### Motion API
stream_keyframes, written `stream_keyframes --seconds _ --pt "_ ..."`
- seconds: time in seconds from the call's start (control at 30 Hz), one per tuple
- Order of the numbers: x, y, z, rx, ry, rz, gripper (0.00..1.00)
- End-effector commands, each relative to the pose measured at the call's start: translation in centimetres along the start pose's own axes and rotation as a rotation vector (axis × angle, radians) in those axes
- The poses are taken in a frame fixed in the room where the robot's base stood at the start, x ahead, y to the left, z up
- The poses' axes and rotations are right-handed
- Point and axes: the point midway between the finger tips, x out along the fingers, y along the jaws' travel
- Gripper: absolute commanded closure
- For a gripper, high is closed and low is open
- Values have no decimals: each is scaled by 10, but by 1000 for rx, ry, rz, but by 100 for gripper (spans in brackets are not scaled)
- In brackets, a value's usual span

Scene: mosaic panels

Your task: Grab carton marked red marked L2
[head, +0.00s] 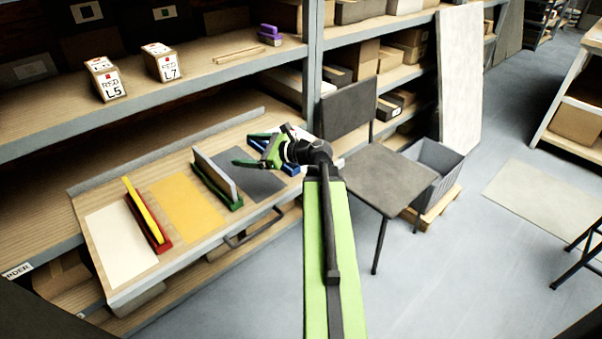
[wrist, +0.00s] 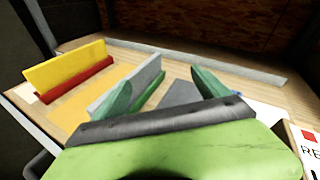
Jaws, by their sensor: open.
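A white carton (wrist: 308,150) with a red square and letters starting "RE" shows at the right edge of the wrist view. Its number is cut off, so I cannot tell whether it is L2. In the head view, a white patch (head: 298,130) shows behind my gripper, mostly hidden. My gripper (head: 247,151) is open and empty above the panel shelf; its green fingers also show in the wrist view (wrist: 160,88), pointing away from the carton. Two other cartons, RED L5 (head: 106,80) and RED L7 (head: 164,63), stand on the shelf above.
A grey panel (head: 214,173) stands in a green holder, a yellow panel (head: 146,209) in a red holder. A blue holder (head: 290,169) lies behind my gripper. A chair (head: 388,180) and grey bin (head: 436,166) stand at right. Open floor lies beyond.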

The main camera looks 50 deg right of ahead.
Motion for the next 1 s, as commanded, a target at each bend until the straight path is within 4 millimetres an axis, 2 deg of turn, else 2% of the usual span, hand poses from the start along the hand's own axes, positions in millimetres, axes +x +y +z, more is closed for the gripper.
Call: stream_keyframes --seconds 0.03,0.1,0.2,0.23,0.3,0.4,0.53,0.63,1.0 --pt "-32 -25 -58 74 -27 -101 15" --pt "-83 -60 -92 175 -79 -223 15" --pt "-144 -91 -122 273 -145 -350 15" --pt "-158 -96 -131 281 -149 -375 15" --pt "-185 -104 -148 290 -153 -422 15" --pt "-210 -110 -162 299 -157 -465 15" --pt "-219 -113 -162 301 -159 -478 15" --pt "-211 -117 -160 300 -158 -475 15" --pt "-133 -160 -153 298 -157 -473 15"
